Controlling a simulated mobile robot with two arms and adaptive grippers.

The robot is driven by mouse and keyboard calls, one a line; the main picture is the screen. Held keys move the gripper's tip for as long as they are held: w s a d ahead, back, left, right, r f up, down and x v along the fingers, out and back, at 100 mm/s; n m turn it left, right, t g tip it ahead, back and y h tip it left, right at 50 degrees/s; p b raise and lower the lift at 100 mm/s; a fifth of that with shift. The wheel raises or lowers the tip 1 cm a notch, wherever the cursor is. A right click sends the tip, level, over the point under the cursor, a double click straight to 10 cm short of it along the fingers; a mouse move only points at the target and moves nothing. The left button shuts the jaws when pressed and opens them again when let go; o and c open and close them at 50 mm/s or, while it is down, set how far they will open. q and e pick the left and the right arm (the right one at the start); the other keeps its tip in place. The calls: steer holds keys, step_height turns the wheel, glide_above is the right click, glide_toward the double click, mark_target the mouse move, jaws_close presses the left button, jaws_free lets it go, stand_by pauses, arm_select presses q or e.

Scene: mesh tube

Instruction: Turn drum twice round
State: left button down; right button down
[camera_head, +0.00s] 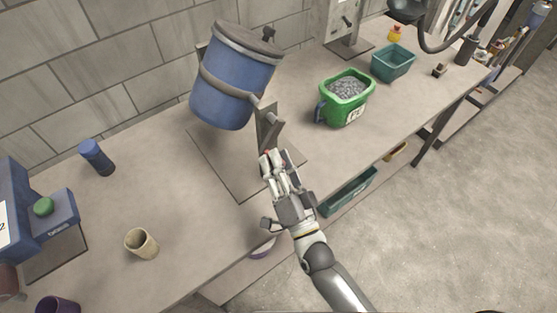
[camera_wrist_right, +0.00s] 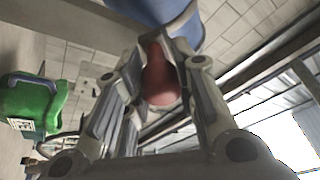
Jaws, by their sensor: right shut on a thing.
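The blue drum (camera_head: 233,83) with grey bands and a grey lid hangs tilted on a stand above the bench, at the upper middle of the head view. Part of it also shows at the top of the right wrist view (camera_wrist_right: 150,10). A grey upright (camera_head: 267,125) of the stand is at its right side. My right gripper (camera_head: 274,162) is at the front of the stand, below the drum. It is shut on a reddish-brown handle (camera_wrist_right: 160,78), which shows between the fingers in the right wrist view. The fingers mostly hide the handle in the head view. My left gripper is not in view.
A green container (camera_head: 333,110) of grey granules stands right of the drum, with a teal bin (camera_head: 393,61) behind it. The bench between is clear.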

steer(key=shift+r, duration=0.2)
steer(key=c, duration=1.1)
jaws_free()
steer(key=shift+a, duration=0.1)
steer(key=shift+c, duration=0.2)
steer(key=shift+f, duration=0.15)
steer(key=shift+s+f, duration=0.1)
steer(key=shift+s, duration=0.15)
steer(key=v, duration=1.1)
steer(key=shift+s+d, duration=0.2)
